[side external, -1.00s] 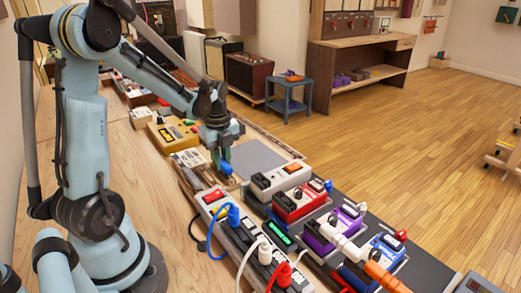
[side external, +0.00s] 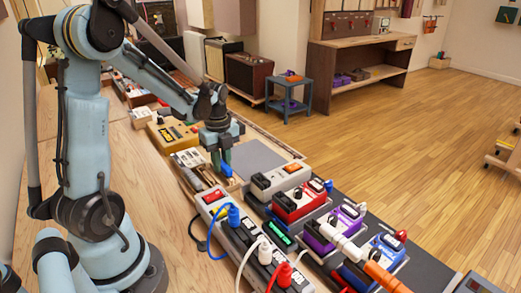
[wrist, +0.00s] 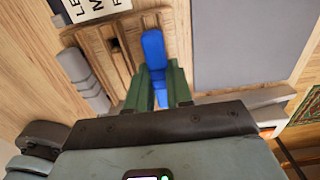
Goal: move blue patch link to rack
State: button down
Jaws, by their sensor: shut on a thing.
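The blue patch link (wrist: 154,45) is held between the green fingers of my gripper (wrist: 159,90) in the wrist view, and its rounded far end sticks out past the fingertips. The link also shows in the side external view (side external: 227,170), below my gripper (side external: 221,160). A wooden slotted rack (wrist: 128,72) lies under and beside the link in the wrist view, with grey pieces along its left side. I cannot tell whether the link touches the rack.
A grey mat (side external: 257,158) lies right of my gripper. A white power strip (side external: 236,235) with plugs and cables is nearer the camera. Several coloured pedals, including a red one (side external: 297,203), stand to its right. A yellow device (side external: 172,133) stands behind, to the left.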

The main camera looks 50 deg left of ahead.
jog(key=shift+f, duration=0.1)
dwell(0.3)
jog(key=c, duration=0.5)
grip_release()
jog(key=shift+c, duration=0.2)
jog(key=shift+r, duration=3.5)
jog(key=s+d+r+n+t, duration=0.1)
jog(key=d+n+t, duration=0.2)
jog(key=d+n, duration=0.6)
jog(key=s+d+r+n+t, duration=0.1)
jog(key=d+n+t, duration=0.3)
jog(key=d+n, duration=0.5)
jog(key=shift+s+r, duration=0.25)
jog(key=shift+r, duration=0.4)
